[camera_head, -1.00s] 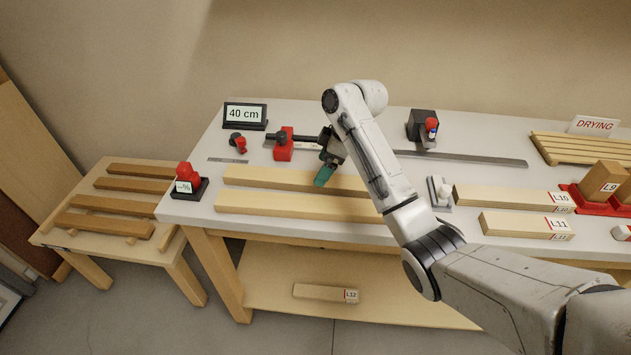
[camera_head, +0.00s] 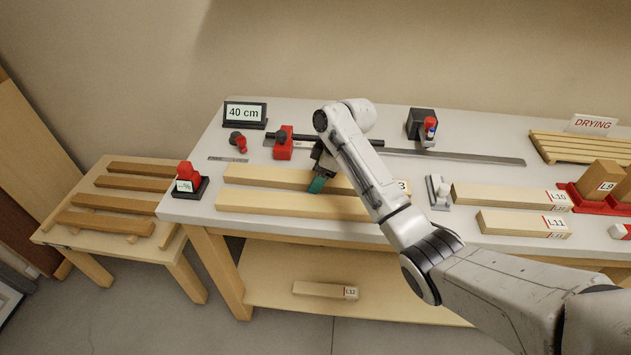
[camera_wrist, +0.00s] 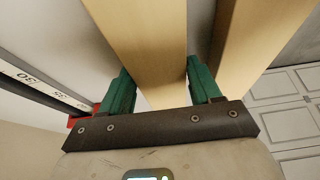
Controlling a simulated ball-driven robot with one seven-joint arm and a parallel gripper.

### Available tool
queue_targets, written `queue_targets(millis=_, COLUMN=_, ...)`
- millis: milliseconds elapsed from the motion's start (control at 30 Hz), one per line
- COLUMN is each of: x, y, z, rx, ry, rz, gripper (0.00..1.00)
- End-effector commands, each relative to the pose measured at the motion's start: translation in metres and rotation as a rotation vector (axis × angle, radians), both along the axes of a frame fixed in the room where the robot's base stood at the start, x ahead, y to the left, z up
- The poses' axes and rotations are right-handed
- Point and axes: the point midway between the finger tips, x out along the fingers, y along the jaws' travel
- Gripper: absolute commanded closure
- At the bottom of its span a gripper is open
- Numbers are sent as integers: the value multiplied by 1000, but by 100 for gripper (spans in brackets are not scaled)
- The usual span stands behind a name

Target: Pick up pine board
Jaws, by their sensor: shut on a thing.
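Two long pale pine boards lie side by side on the white bench: a back board (camera_head: 265,176) and a front board (camera_head: 262,201). My gripper (camera_head: 317,183) is down at the back board, with its green fingers around it. In the wrist view my gripper (camera_wrist: 160,70) has one finger on each side of the back board (camera_wrist: 148,32) and is shut on it. The front board (camera_wrist: 258,35) lies to the right there, outside the fingers.
A red stop block (camera_head: 283,143) and a metal rail (camera_head: 450,156) lie behind the boards. A 40 cm display (camera_head: 245,114) and a moisture meter (camera_head: 188,184) stand at left. Boards L10 (camera_head: 505,197) and L11 (camera_head: 515,223) lie at right.

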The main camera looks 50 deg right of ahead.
Motion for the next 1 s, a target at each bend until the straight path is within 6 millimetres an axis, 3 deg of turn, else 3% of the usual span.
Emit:
queue_targets(millis=367, x=0, y=0, z=0, rx=0, ry=0, rz=0, gripper=85)
queue_targets(millis=767, x=1, y=0, z=7, rx=-1, ry=-3, rz=0, gripper=86)
queue_targets(millis=1000, x=-1, y=1, z=35, rx=-2, ry=-5, rz=1, gripper=86)
